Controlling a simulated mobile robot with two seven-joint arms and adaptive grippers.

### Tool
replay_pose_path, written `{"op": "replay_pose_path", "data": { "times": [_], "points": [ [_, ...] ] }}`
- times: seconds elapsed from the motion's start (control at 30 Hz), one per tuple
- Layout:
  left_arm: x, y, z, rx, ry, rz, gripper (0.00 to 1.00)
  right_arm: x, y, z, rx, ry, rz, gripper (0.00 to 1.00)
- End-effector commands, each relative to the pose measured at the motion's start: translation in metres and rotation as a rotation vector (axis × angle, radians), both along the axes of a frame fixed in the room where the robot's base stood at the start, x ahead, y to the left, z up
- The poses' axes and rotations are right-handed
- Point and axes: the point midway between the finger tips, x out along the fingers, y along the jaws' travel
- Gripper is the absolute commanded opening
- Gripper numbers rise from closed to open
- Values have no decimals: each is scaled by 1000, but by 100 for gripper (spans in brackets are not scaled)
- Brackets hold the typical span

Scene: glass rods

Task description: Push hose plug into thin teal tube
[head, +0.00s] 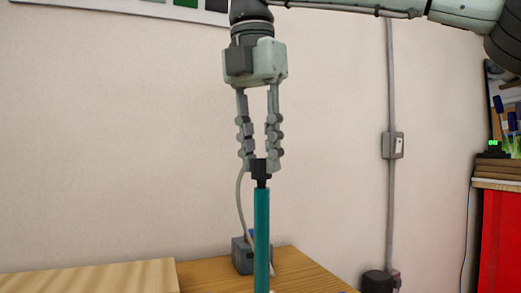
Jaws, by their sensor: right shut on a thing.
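The thin teal tube (262,238) stands upright in the middle of the head view, and its lower end is cut off by the frame's bottom edge. A small black hose plug (261,170) sits in line with the tube's top end. The plug's narrow lower part meets the tube's top in the picture; I cannot tell whether any of it is inside. My right gripper (260,162) points straight down above the tube, with its fingertips shut on the plug's upper part. My left gripper is not in view.
A wooden table (302,275) lies below, with a pale wooden board (90,277) at left. A grey box (242,255) with a cable stands behind the tube. A wall switch (393,145) and a red cabinet (503,240) are at right. The space around the tube's top is clear.

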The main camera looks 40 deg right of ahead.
Motion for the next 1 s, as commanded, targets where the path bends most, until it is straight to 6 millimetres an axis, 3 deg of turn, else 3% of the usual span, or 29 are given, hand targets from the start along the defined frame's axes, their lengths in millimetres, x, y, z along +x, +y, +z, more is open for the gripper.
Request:
{"op": "replay_pose_path", "data": {
  "times": [0.47,1.0],
  "points": [
    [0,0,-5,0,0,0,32,0,0,-9,0,0,0,0],
    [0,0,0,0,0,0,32,0,0,-3,0,0,0,0]
  ]
}}
